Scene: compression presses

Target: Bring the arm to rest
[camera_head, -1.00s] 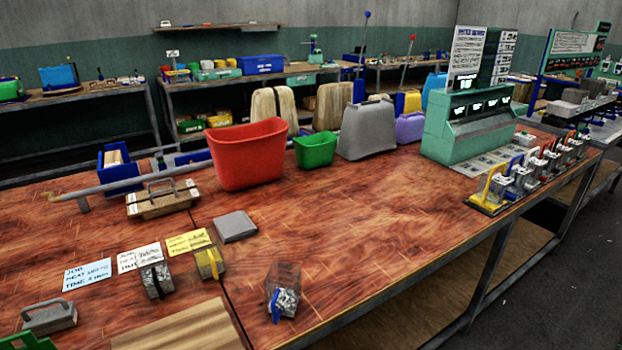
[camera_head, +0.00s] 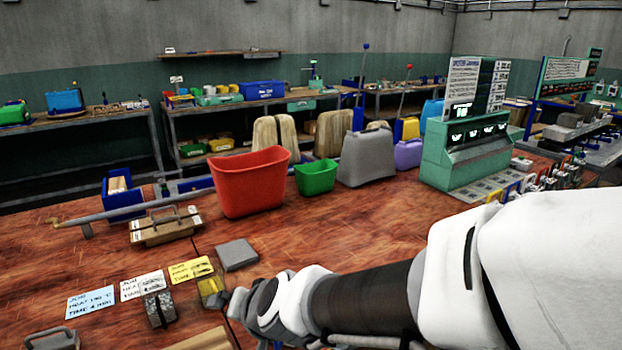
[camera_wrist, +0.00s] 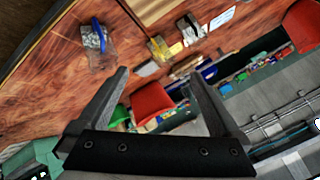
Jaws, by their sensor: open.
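My arm, white with a dark sleeve, reaches in from the right edge of the head view across the front of the wooden bench (camera_head: 330,235). Its far end is near the block with the yellow clamp (camera_head: 211,291) and partly covers it. My gripper's fingers cannot be made out in the head view. In the wrist view my gripper (camera_wrist: 158,76) has its two dark fingers spread wide, with nothing held between them. A clear block with a blue clamp (camera_wrist: 95,40) lies on the bench beyond the left finger; my arm hides it in the head view.
A red bin (camera_head: 250,185), a green bin (camera_head: 315,178) and a grey case (camera_head: 367,160) stand behind the arm. A green control console (camera_head: 465,155) is at the right. A flat grey plate (camera_head: 236,255) and job cards (camera_head: 190,268) lie on the left; the bench's middle is clear.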

